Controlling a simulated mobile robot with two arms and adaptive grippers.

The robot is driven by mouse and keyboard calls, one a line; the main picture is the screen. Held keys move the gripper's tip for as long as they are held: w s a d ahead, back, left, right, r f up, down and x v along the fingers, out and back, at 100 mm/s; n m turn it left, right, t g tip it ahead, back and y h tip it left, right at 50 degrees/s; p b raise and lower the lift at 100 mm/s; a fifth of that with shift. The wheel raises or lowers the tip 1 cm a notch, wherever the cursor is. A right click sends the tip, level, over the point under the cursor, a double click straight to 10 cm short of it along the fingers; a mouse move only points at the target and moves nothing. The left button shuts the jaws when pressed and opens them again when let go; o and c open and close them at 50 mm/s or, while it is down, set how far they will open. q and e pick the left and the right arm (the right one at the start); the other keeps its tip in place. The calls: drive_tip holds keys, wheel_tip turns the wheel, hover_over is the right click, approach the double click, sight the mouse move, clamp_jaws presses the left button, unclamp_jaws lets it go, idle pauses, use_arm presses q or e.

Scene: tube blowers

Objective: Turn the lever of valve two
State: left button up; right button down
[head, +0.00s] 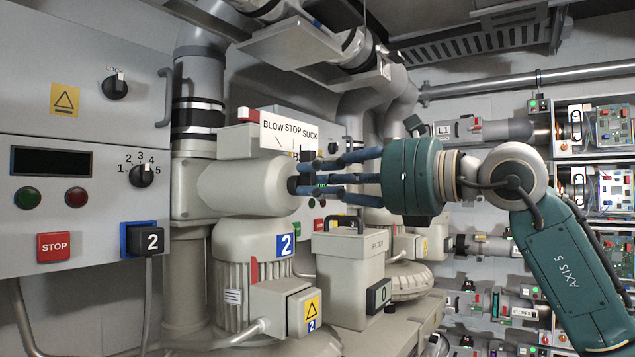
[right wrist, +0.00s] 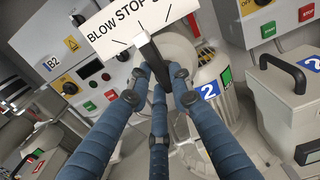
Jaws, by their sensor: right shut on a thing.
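Valve two is a beige rounded body (head: 240,187) above the motor marked 2 (head: 250,270). Its white sign (head: 288,132) reads BLOW STOP SUCK; part of it shows in the right wrist view (right wrist: 110,22). My right gripper (head: 303,184) reaches in from the right, its three blue fingers closed around the dark lever (right wrist: 152,55) in front of the valve. In the right wrist view the fingertips meet on the lever just below the sign. The fingers hide much of the lever, so its exact setting is hard to tell. My left gripper is not in view.
A grey filter box (head: 348,272) stands below my right gripper. Pipes run overhead, and racks of electronics (head: 605,130) are at right.

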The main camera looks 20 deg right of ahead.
idle(0.4)
drive_tip(key=c, duration=1.5)
unclamp_jaws()
drive_tip(key=shift+c, duration=0.2)
drive_tip(key=shift+s+d, duration=0.35)
drive_tip(key=shift+d, duration=0.05)
drive_tip(key=v, duration=1.1)
